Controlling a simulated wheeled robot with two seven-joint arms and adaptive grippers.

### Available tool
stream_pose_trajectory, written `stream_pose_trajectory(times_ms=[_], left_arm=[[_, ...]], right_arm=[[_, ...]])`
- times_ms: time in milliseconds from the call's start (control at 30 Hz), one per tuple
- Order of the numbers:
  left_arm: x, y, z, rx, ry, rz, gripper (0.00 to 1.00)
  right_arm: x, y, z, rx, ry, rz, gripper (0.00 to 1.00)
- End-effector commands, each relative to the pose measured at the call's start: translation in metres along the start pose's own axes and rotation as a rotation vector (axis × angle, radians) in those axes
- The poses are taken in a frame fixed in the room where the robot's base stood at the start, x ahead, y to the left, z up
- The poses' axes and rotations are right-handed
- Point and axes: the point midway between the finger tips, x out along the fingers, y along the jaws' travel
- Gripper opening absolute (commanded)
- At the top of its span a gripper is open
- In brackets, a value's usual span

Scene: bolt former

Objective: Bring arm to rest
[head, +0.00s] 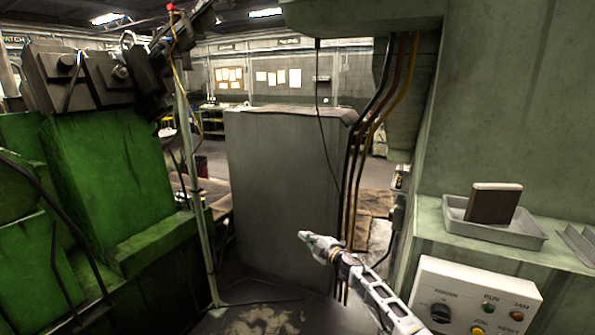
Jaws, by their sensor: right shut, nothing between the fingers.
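My right gripper (304,237) is in the lower middle of the head view, on an arm that comes in from the bottom right. Its fingers are shut with nothing between them. It hangs in open air in front of the grey cabinet (280,170), and I see it touching nothing. My left gripper is not in view.
A control panel (470,300) with a knob and lit buttons is at lower right. Above it, a grey tray (520,238) holding a dark block (493,203) sits on a ledge. Green machinery (110,185) fills the left. Cables (357,170) hang right of the cabinet.

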Motion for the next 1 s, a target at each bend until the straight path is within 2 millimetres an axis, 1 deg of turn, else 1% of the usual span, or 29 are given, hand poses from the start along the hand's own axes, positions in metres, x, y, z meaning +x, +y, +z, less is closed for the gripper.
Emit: stream_pose_trajectory(times_ms=[33,167,200,267,500,567,600,667,700,767,800,967,1000], left_arm=[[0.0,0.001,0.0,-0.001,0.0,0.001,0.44],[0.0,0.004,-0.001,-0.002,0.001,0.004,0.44],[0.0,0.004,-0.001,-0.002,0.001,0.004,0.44],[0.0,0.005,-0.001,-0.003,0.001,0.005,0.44],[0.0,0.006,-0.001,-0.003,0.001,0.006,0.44],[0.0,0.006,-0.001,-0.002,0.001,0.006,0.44],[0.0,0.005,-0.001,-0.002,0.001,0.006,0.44],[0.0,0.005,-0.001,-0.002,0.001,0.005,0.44],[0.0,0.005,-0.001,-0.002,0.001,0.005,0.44],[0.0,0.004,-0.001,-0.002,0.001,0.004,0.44],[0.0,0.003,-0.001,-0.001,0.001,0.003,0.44],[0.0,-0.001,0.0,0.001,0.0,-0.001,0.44],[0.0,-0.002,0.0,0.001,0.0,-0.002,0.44]], right_arm=[[-0.007,-0.022,0.011,0.04,-0.025,-0.008,0.0],[-0.027,-0.07,0.037,0.139,-0.095,-0.022,0.0],[-0.034,-0.086,0.045,0.167,-0.119,-0.028,0.0],[-0.045,-0.109,0.056,0.21,-0.152,-0.036,0.0],[-0.095,-0.2,0.093,0.371,-0.292,-0.071,0.0],[-0.109,-0.223,0.101,0.409,-0.328,-0.081,0.0],[-0.119,-0.238,0.106,0.433,-0.352,-0.089,0.0],[-0.134,-0.261,0.113,0.47,-0.388,-0.099,0.0],[-0.144,-0.275,0.117,0.494,-0.413,-0.106,0.0],[-0.16,-0.297,0.122,0.527,-0.448,-0.118,0.0],[-0.171,-0.312,0.125,0.55,-0.472,-0.126,0.0],[-0.217,-0.369,0.135,0.637,-0.572,-0.158,0.0],[-0.229,-0.384,0.137,0.658,-0.596,-0.167,0.0]])
